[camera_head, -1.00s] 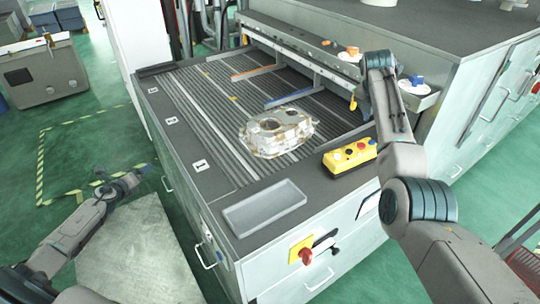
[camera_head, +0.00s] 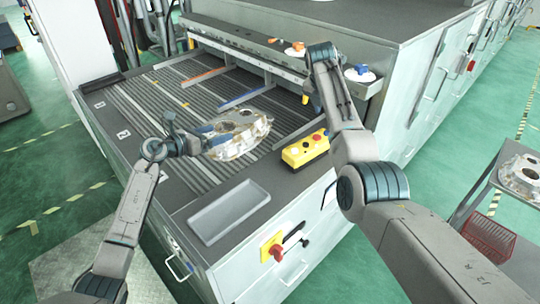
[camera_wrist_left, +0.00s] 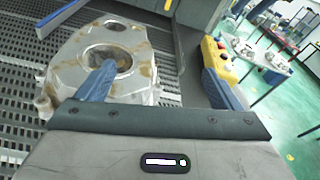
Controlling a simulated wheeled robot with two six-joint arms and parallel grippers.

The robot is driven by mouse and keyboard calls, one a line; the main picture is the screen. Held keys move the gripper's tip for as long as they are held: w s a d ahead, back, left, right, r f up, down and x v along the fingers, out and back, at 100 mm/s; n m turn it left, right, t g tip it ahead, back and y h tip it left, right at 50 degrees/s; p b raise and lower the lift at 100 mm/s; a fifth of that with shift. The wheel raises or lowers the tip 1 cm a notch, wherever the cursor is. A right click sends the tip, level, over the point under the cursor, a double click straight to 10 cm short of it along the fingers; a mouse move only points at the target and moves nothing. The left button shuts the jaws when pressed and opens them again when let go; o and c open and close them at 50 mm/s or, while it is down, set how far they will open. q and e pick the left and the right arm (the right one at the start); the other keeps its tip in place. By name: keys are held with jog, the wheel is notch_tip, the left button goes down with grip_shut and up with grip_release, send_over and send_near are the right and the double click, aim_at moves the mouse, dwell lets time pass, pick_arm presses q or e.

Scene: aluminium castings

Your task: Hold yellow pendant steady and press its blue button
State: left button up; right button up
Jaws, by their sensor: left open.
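The yellow pendant (camera_head: 306,151) lies on the dark front rim of the workbench, right of the casting. A red button and dark buttons show on its top; I cannot make out a blue button clearly. It also shows in the left wrist view (camera_wrist_left: 217,61), beyond the right finger. My left gripper (camera_head: 190,135) is open at the left side of the casting, apart from the pendant. In the left wrist view my left gripper (camera_wrist_left: 158,68) has its blue fingers spread, one over the casting and one near the pendant.
The aluminium casting (camera_head: 240,136) lies on the slatted bed (camera_head: 150,100), beside my left gripper. An empty grey tray (camera_head: 228,208) sits on the front rim. A red and yellow switch (camera_head: 272,248) is on the front panel. My right arm stands close to the pendant's right.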

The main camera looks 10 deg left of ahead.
aim_at(292, 153)
pick_arm(q)
jog(key=s+d+m, duration=0.1)
jog(key=d, duration=0.5)
jog(key=s+d+f+m+g, duration=0.1)
jog(key=d, duration=0.5)
jog(key=s+d+f+m+g, duration=0.1)
jog(key=s+d, duration=0.1)
jog(key=d, duration=0.4)
jog(key=shift+d+f+y, duration=0.1)
jog(key=shift+d+y, duration=0.05)
jog(key=shift+y, duration=0.25)
jog(key=shift+d+f, duration=0.1)
jog(key=shift+d, duration=0.1)
jog(key=x, duration=1)
jog(key=shift+w+f, duration=0.2)
jog(key=shift+f, duration=0.15)
jog(key=shift+d, duration=0.1)
jog(key=shift+c, duration=0.2)
jog(key=c, duration=1.4)
pick_arm(e)
jog(key=shift+c, duration=0.3)
pick_arm(q)
jog(key=shift+o, duration=0.2)
pick_arm(e)
grip_shut()
